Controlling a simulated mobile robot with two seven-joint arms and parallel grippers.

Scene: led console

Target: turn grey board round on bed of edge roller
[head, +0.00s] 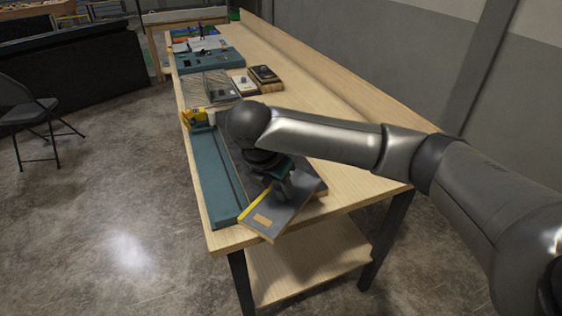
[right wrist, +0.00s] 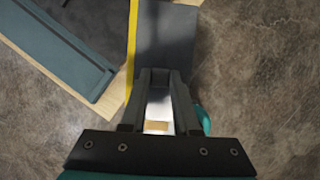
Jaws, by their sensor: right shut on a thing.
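The grey board (head: 300,200) has a yellow stripe along one edge and a tan label near one corner. It lies askew to the right of the teal bed (head: 211,180) of the edge roller, with a corner out past the table's near end. Whether it touches the bed or table I cannot tell. The yellow roller part (head: 194,118) is at the bed's far end. My right gripper (head: 281,190) is shut on the board, and my arm hides part of it. In the right wrist view the board (right wrist: 166,45) runs away between the fingers (right wrist: 158,90), with the bed (right wrist: 55,45) at left. My left gripper is out of view.
The long wooden table (head: 345,185) has a lower shelf (head: 305,268). Farther along stand a wire-topped rack (head: 208,88), small dark boxes (head: 264,77) and a teal console (head: 210,60). A folding chair (head: 28,110) stands on the floor at left. The table's right side is clear.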

